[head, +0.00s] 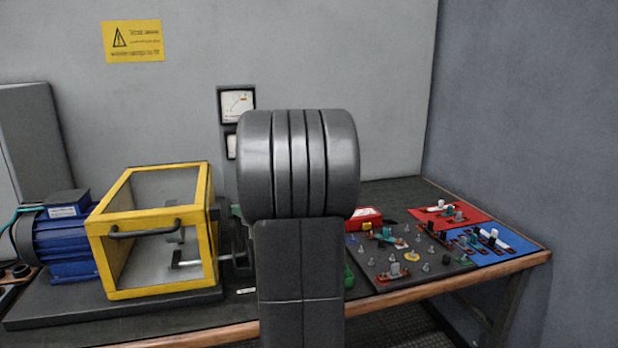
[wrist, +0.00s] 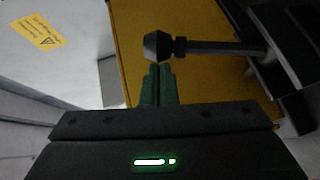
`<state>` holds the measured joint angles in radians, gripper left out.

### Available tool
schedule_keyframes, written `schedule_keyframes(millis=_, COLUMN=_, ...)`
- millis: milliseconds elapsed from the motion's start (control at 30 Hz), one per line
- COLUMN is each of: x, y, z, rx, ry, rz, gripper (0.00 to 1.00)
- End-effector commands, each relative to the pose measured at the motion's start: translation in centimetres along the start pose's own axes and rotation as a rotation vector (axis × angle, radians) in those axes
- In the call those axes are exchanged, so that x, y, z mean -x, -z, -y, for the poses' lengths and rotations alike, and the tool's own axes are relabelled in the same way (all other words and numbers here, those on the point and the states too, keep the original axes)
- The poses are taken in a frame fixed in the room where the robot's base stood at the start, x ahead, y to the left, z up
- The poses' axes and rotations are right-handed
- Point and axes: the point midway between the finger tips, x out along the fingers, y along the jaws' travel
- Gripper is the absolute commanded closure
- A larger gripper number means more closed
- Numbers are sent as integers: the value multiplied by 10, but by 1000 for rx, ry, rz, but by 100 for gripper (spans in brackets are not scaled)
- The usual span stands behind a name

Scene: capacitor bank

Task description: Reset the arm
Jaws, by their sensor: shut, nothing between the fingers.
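My gripper (wrist: 158,70) shows in the wrist view with its two green fingers together and nothing between them. A dark faceted knob on a grey rod (wrist: 157,46) appears just beyond the fingertips; I cannot tell whether they touch. A yellow surface (wrist: 200,75) lies behind them. In the head view my own arm fills the middle and the gripper is hidden behind it.
A yellow-framed guard box (head: 150,292) with a dark handle (head: 145,231) stands left on the bench, beside a blue motor (head: 75,245). A dark board (head: 385,272) with several terminals, a red panel (head: 470,222) and a blue panel (head: 515,250) are right. A wall borders the bench's right side.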

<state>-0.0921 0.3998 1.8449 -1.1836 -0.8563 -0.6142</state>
Motion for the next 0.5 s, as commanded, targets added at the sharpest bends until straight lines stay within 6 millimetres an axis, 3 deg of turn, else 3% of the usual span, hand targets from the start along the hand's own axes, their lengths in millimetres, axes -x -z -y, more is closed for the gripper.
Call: schedule_keyframes(millis=500, x=11, y=6, z=10, rx=65, ry=-94, rz=-1, gripper=100)
